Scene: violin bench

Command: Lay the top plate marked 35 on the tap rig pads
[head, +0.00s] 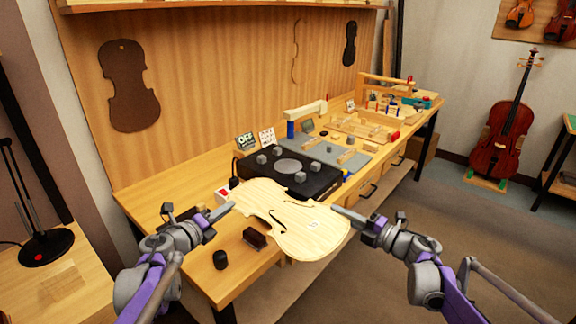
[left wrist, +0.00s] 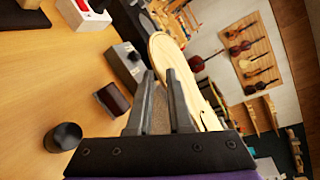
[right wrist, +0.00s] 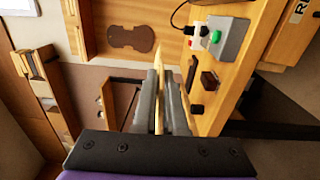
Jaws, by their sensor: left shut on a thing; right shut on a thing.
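The pale wooden violin top plate (head: 290,225) has two f-holes and a small white label, too small to read. It is roughly level above the bench's front edge, with its right end out past the bench. My left gripper (head: 232,206) is shut on its left end and my right gripper (head: 338,209) on its right end. The plate also shows beyond the fingers in the left wrist view (left wrist: 164,52) and edge-on in the right wrist view (right wrist: 190,73). The tap rig (head: 322,185) is a black box behind the plate, with grey pads (head: 262,159) around a grey disc.
A dark brown block (head: 254,237) and a black cylinder (head: 220,259) stand on the bench near my left gripper. Cards (head: 245,143) and a clamp-like tool (head: 305,112) stand behind the rig.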

